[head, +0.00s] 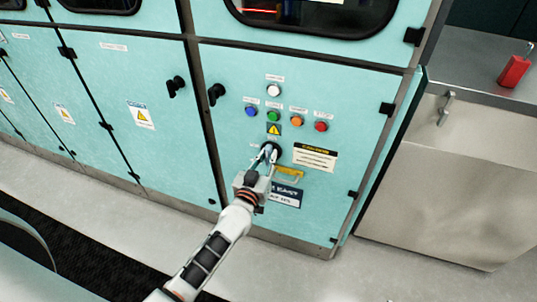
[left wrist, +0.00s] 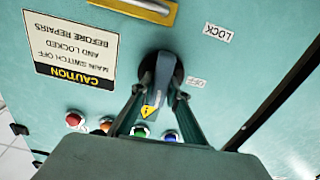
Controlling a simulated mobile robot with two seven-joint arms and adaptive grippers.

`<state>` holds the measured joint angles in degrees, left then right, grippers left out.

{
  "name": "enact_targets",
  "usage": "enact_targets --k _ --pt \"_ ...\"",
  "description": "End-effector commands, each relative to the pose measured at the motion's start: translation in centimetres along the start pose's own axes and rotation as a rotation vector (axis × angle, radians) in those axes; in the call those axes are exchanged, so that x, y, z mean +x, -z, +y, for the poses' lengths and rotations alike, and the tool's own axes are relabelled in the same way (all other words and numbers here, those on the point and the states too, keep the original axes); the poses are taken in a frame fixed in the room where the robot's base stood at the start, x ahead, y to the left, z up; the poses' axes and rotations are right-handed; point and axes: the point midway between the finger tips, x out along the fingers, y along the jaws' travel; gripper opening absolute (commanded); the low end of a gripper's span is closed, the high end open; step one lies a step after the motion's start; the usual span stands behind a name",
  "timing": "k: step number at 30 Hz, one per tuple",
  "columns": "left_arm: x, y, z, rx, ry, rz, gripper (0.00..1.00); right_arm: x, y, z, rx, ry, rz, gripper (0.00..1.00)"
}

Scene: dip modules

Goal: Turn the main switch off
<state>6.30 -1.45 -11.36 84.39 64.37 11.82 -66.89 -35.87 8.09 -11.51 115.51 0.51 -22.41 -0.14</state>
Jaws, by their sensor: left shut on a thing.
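The main switch (head: 272,150) is a dark round knob on the teal cabinet door, below the coloured buttons. In the left wrist view, which is upside down, its base (left wrist: 176,72) is black and its grey handle (left wrist: 163,76) lies between my fingers. My left gripper (head: 264,162) is shut on this handle; its fingers (left wrist: 160,95) lie along both sides. An OFF label (left wrist: 197,82) and a LOCK label (left wrist: 217,33) sit beside the switch. The gripper partly hides the switch in the head view. My right gripper is not in view.
Several coloured buttons (head: 273,116) sit above the switch. Black door handles (head: 216,93) stick out at the left. A red object (head: 514,71) stands on the grey counter.

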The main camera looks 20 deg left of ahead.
Motion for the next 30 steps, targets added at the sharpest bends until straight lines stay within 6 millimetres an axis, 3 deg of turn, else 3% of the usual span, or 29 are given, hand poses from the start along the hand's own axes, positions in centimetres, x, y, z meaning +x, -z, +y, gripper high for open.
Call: enact_targets --k 9,21,30 --pt "0.1 0.3 -0.2 -0.241 -0.001 0.001 0.0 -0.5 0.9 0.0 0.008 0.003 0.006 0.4" --pt "0.1 0.0 -0.5 -0.621 -0.001 0.001 0.0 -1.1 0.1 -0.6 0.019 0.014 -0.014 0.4" --pt "0.1 -0.2 -0.7 -0.908 0.0 0.001 0.0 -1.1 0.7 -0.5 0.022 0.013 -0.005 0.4"
